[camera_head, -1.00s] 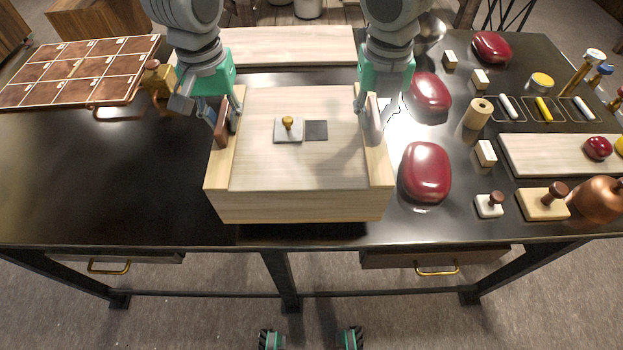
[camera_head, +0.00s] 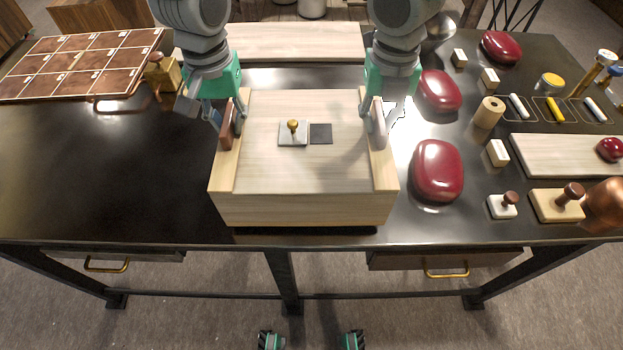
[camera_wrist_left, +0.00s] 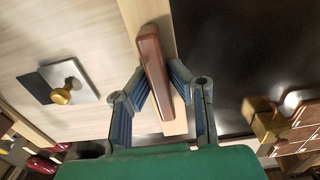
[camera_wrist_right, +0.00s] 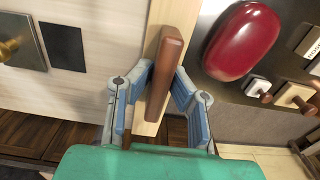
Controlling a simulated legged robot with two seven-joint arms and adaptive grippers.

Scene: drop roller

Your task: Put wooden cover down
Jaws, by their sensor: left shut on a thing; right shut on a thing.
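The wooden cover (camera_head: 300,209) is a pale, box-shaped piece at the middle of the table near its front edge. It looks level, with a dark strip under its front; I cannot tell whether it touches the table. My left gripper (camera_head: 229,122) is shut on the brown left handle (camera_wrist_left: 155,65), on the cover's left rail. My right gripper (camera_head: 376,118) is shut on the right handle (camera_wrist_right: 165,75), on the right rail. On the top panel are a grey plate with a brass knob (camera_head: 293,127) and a dark square (camera_head: 321,133).
Red oval cushions (camera_head: 438,170) stand close to the cover's right. Small stamps (camera_head: 502,205), blocks and a pale board (camera_head: 560,155) lie further right. A brown tiled tray (camera_head: 75,62) and brass weight (camera_head: 161,72) are at left. The black table (camera_head: 110,175) is clear left of the cover.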

